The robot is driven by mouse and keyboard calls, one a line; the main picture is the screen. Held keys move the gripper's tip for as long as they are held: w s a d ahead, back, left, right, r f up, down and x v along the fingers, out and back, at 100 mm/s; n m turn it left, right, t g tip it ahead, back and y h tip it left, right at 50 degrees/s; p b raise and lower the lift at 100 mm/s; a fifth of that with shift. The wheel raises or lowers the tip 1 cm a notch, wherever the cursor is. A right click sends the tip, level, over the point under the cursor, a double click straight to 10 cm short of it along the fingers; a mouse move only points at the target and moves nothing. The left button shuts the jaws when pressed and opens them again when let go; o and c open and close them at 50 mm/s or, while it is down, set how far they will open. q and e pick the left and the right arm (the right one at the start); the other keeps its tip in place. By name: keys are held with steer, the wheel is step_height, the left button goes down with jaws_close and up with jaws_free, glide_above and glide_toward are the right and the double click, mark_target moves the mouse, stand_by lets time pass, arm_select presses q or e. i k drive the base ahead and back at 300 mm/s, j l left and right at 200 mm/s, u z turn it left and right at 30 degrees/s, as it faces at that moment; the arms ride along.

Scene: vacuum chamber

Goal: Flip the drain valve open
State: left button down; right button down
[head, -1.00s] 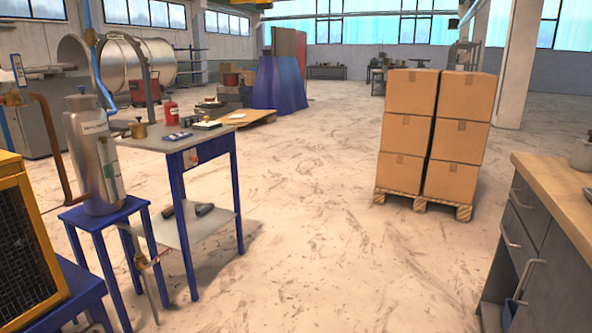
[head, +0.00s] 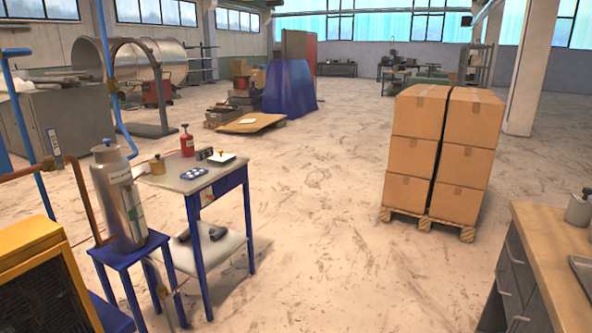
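A thin pipe with a small brass-coloured fitting (head: 163,291) hangs beside the blue stool at the lower left. It may be the drain valve, but it is too small to tell its handle position. A silver metal canister (head: 120,205) with a label stands upright on the blue stool (head: 128,253), close to the copper pipe. Neither of my grippers is in the head view.
A blue-legged table (head: 190,180) right of the stool holds a red bottle (head: 187,141) and small items. A yellow-framed unit (head: 30,245) fills the lower left. Stacked cartons (head: 440,150) on a pallet and a wooden-topped counter (head: 555,240) stand right. The middle floor is clear.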

mark_target(183, 285)
steer(key=i+j+u, duration=0.25)
steer(key=i+j, duration=0.2)
steer(key=i+j+u, duration=0.2)
steer(key=i+j, duration=0.15)
steer(key=i, duration=0.2)
steer(key=i+j+u, duration=0.25)
steer(key=i, duration=0.25)
steer(key=l, duration=0.75)
steer(key=i+l, duration=0.1)
steer(key=l, duration=0.65)
steer(key=l+z, duration=0.1)
steer(key=l, duration=0.65)
steer(key=i+l, duration=0.1)
steer(key=l, duration=0.65)
